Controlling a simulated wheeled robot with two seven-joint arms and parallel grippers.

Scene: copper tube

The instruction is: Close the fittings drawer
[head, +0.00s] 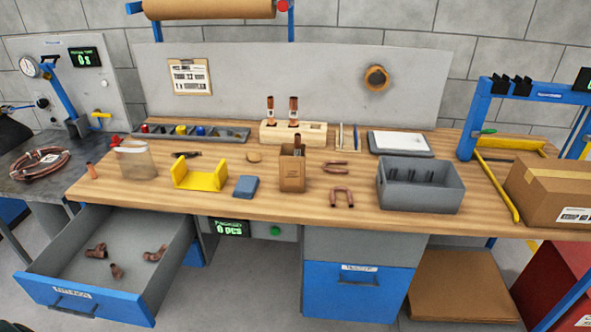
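The fittings drawer (85,306) with a blue front and grey inside stands pulled far out under the left end of the workbench. A dark handle and a white label, too small to read surely, are on its front. Several copper fittings (154,254) lie on its floor, apart from each other. A second blue drawer front (357,291) under the middle right of the bench is flush with its cabinet. Neither of my grippers shows in the head view.
The wooden bench top (240,205) holds a yellow bracket (201,175), a cardboard box of tube (292,170), a grey bin (420,187) and copper bends (341,195). A large carton (553,195) is at the right. The floor in front of the middle of the bench is clear.

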